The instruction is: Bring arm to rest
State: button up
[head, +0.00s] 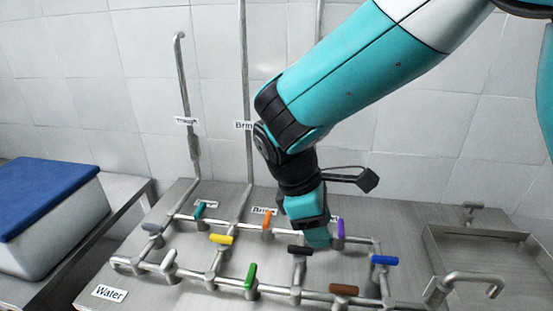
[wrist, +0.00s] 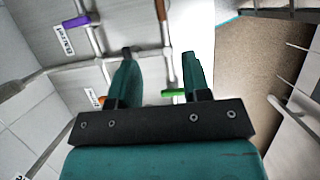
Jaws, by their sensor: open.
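My teal arm reaches in from the upper right in the head view. My gripper (head: 318,236) is low over the pipe manifold, close to the purple valve handle (head: 340,229) and the black valve handle (head: 300,250); I cannot tell whether it touches either. In the wrist view, my gripper (wrist: 158,68) has its two teal fingers apart with no object held between them. A purple handle (wrist: 76,21) shows beyond the left finger, and a green handle (wrist: 173,92) shows low between the fingers.
The steel manifold carries several coloured handles, including yellow (head: 221,239), green (head: 251,275), blue (head: 384,260) and brown (head: 344,289). Upright pipes (head: 184,100) rise behind. A steel basin (head: 480,250) is at right, and a blue-lidded white box (head: 50,200) at left. The upper left air is mostly clear.

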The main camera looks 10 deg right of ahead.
jog(key=s+d+r+m+y, duration=0.1)
jog(key=s+r+m+y, duration=0.2)
jog(key=s, duration=0.4)
jog(key=s+d+r+m+t+y, duration=0.1)
jog(key=s+r+m+y, duration=0.3)
jog(key=s, duration=0.3)
jog(key=shift+s+r+y, duration=0.3)
jog(key=shift+r+y, duration=0.4)
jog(key=shift+r, duration=0.15)
